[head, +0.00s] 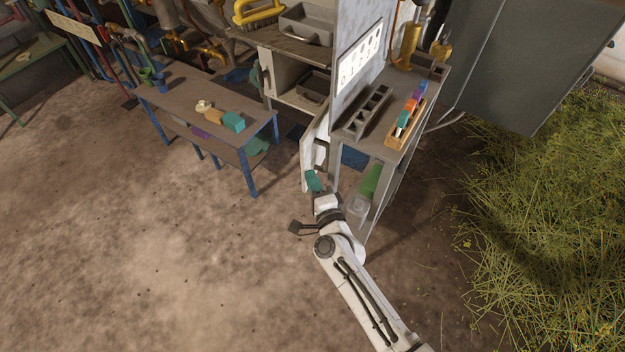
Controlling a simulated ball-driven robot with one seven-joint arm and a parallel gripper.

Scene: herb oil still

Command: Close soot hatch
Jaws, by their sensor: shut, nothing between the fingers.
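A pale upright door panel (309,158), which looks like the hatch, stands swung out between the wooden-topped cabinet and the grey bench. No label on it can be read. My gripper (313,181) is shut and empty, with its teal end at the lower part of this panel, close to its right side. I cannot tell whether it touches the panel. The arm reaches up from the lower right. The opening behind the panel is mostly hidden.
The grey bench (392,112) with a rack and a box of coloured blocks stands close right of my gripper. A blue-legged table (190,98) stands left. A large dark panel (530,60) juts out at upper right. The dirt floor at left is clear.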

